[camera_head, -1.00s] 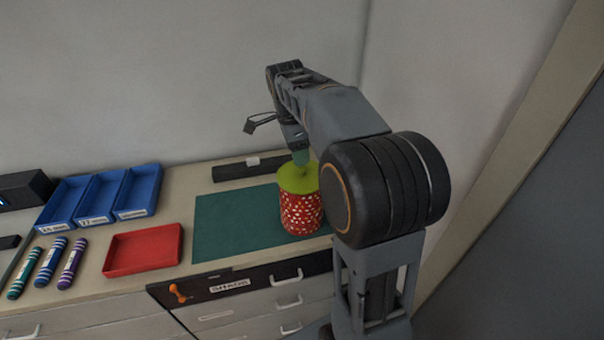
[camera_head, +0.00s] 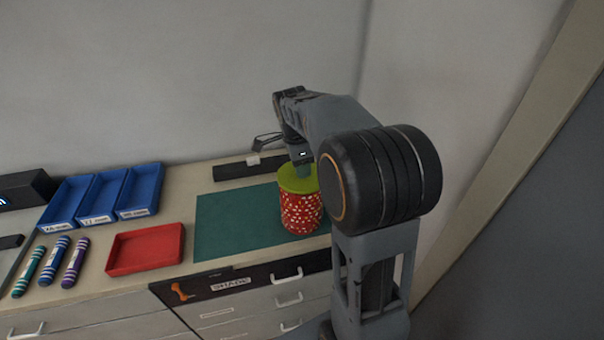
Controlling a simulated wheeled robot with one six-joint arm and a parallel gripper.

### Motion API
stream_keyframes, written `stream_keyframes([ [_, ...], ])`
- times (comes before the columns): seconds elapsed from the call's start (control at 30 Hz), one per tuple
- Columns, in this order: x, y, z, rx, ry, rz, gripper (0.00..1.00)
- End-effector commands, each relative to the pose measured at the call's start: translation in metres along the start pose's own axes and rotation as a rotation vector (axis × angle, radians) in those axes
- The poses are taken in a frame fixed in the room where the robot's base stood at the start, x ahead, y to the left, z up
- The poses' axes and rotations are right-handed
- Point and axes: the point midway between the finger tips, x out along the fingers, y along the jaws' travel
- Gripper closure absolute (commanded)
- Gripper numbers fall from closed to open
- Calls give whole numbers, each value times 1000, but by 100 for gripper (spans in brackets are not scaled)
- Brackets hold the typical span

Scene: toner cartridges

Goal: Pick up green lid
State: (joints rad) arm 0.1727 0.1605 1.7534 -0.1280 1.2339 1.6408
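The green lid (camera_head: 298,180) sits on top of a red canister with white spots (camera_head: 300,212). The canister stands upright on the right part of a dark green mat (camera_head: 235,222). My gripper (camera_head: 303,170) points down at the top of the lid, at or very near its middle. My arm hides part of the gripper and the lid's right side. Whether the fingers are open or closed on the lid's top does not show.
A red tray (camera_head: 146,268), three blue bins (camera_head: 103,216) and three striped cartridges (camera_head: 52,264) lie to the left on the counter. A black bar (camera_head: 232,171) lies behind the mat. The wall rises close behind the counter.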

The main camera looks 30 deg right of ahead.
Motion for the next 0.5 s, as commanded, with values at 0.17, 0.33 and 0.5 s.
stream_keyframes([
  [0.17, 0, 0, 0, 0, 0, 0, 80],
  [0.33, 0, 0, 0, 0, 0, -1, 95],
  [0.5, -1, 0, 0, 0, 0, -1, 99],
])
